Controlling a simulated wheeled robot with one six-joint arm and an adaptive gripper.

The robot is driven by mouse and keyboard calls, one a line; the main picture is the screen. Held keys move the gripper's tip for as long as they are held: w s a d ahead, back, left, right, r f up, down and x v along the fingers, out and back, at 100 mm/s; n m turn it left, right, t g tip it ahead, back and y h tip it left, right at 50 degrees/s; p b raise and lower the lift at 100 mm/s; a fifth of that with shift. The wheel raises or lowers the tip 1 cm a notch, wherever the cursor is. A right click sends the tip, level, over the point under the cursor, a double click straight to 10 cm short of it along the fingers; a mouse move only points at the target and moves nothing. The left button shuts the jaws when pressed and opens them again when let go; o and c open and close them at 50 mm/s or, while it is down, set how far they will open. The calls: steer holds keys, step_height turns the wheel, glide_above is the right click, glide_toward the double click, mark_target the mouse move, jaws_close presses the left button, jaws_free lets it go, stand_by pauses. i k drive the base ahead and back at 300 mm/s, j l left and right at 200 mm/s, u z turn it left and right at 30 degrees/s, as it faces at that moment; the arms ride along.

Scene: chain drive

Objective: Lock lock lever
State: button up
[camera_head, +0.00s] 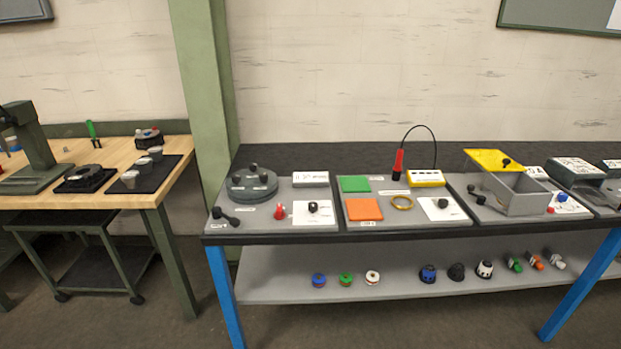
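A small black lever (225,217) with a rounded end lies at the front left corner of the left grey panel, on the table with blue legs. It looks like the lock lever, but the label by it is too small to read. Just behind it is a round dark grey disc unit (252,186) with black knobs on top. My gripper is not in view, and nothing touches the lever.
Right of the lever are a red knob (280,212) and a black knob on a white plate (313,208). A middle panel holds green (355,184) and orange squares (365,209). A grey box (522,196) with a yellow lid stands further right. A green post (200,90) rises behind left.

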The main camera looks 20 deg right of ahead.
mark_target(216, 212)
steer(key=i+j, duration=0.8)
